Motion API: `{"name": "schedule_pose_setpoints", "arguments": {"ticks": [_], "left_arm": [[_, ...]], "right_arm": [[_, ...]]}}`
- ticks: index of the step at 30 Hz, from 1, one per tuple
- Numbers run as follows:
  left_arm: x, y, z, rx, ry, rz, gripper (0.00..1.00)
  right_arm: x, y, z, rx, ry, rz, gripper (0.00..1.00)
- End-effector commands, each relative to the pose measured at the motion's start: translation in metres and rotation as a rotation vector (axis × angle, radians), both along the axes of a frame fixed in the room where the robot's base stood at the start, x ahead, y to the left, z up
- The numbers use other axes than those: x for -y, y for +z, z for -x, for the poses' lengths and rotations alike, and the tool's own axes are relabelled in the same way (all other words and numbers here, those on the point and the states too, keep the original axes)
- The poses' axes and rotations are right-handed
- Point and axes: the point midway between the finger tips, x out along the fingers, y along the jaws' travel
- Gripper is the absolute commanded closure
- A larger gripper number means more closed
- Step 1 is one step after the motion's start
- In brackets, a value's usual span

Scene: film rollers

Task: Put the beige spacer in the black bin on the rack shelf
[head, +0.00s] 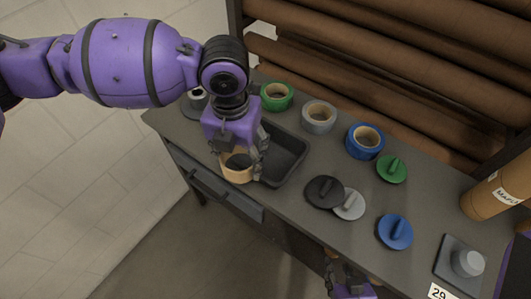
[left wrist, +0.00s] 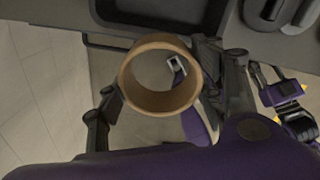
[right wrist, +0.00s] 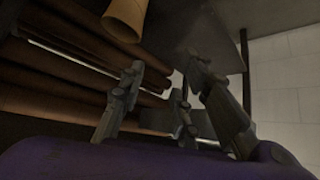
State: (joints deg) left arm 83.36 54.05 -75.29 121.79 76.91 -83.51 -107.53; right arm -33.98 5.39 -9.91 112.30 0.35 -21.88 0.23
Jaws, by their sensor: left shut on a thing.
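The beige spacer (head: 237,174) is a short, hollow ring. My left gripper (head: 243,163) is shut on it, with one finger on either side, as the left wrist view shows the spacer (left wrist: 160,101) between them. The black bin (head: 290,160) is a shallow open tray on the grey shelf top. The held spacer is at the bin's front left side in the head view, and my gripper hides part of the bin. My right gripper (right wrist: 160,70) is open and empty, low in front of the shelf in the head view.
Behind the bin stand green (head: 277,96), grey (head: 319,117) and blue (head: 365,141) rings. Several knobbed discs, including a green one (head: 391,169) and a blue one (head: 394,232), lie to the right. Brown rolls (head: 400,60) fill the rack behind. A drawer handle (head: 205,188) sticks out in front.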

Motion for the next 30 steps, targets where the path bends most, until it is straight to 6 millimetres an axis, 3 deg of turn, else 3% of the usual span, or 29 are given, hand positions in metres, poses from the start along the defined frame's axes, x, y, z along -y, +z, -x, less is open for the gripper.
{"name": "schedule_pose_setpoints", "arguments": {"ticks": [7,13,23,30], "left_arm": [[0.033,-0.029,-0.055,-0.001,0.001,0.000,0.65],[0.047,-0.067,-0.081,-0.003,0.000,-0.001,0.65],[0.057,-0.089,-0.098,-0.001,-0.001,-0.001,0.65],[0.057,-0.118,-0.098,0.000,-0.001,0.000,0.65]], "right_arm": [[-0.006,0.000,-0.003,0.008,-0.013,-0.013,0.69],[-0.004,-0.003,-0.002,0.007,-0.012,-0.009,0.69],[0.002,-0.006,0.000,0.004,-0.010,0.002,0.69],[0.003,-0.006,0.000,0.003,-0.005,0.006,0.69]]}}
